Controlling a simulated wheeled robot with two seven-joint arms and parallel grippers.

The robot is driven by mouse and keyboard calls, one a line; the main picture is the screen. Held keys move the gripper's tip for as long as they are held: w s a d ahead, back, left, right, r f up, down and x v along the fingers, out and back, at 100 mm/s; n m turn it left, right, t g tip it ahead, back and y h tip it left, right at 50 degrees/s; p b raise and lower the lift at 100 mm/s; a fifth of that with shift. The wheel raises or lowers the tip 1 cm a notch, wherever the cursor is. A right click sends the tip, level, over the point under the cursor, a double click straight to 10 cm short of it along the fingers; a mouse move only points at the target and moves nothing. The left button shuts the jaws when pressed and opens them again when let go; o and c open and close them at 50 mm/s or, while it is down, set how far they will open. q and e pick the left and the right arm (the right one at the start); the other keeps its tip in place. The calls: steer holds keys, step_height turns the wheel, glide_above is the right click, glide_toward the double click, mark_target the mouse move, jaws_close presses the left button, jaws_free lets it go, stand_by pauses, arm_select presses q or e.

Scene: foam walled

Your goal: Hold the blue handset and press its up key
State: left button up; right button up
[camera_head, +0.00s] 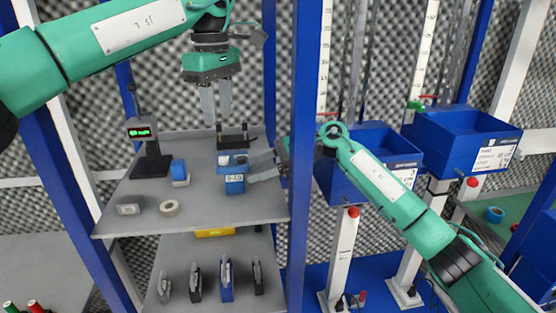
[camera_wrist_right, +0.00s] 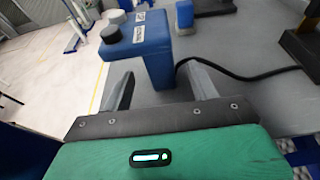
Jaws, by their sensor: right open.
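The blue handset (camera_head: 235,186) stands on the grey upper shelf, with a white label on its front. In the right wrist view the handset (camera_wrist_right: 152,52) has a dark round key (camera_wrist_right: 110,34) and a pale round key (camera_wrist_right: 117,16) on one side. I cannot tell which is the up key. My right gripper (camera_head: 262,166) comes in from the right; its open fingers (camera_wrist_right: 160,88) point at the handset, whose near end lies between them with gaps visible. My left gripper (camera_head: 217,123) points down above the handset's dark top, empty, its fingers apart.
The upper shelf (camera_head: 265,205) also holds a small stand with a green display (camera_head: 140,131), a blue-and-white block (camera_head: 180,172), a tape roll (camera_head: 169,208) and a grey block (camera_head: 129,209). A black cord (camera_wrist_right: 240,73) runs beside the handset. A blue post (camera_head: 299,200) stands close right.

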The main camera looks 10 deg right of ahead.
mark_target(234, 178)
steer(key=x, duration=0.6)
steer(key=shift+a, duration=0.1)
steer(key=c, duration=1)
arm_select(q)
steer(key=shift+c, duration=0.8)
arm_select(e)
steer(key=shift+c, duration=0.9)
arm_select(q)
jaws_close()
